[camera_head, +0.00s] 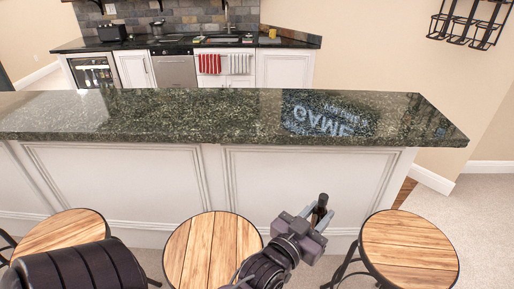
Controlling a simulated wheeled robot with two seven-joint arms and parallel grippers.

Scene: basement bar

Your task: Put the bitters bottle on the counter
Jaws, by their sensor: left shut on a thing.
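My left gripper (315,219) is at the lower middle, in front of the bar's white panels and between two stools. It is shut on a small dark bottle (322,202), whose narrow top sticks up above the fingers. The bottle looks nearly upright, its label cannot be read, and its lower part is hidden by the gripper. The bar counter (200,118) is a long dark green speckled stone slab across the picture, beyond the gripper. Its top is bare, with a mirrored sign reflected in it. My right gripper is not in view.
Three wooden-topped stools stand before the bar: left (62,232), middle (205,250) and right (410,243). A back counter (285,42) with sink and cabinets lies behind. A black wire rack (467,24) hangs on the right wall.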

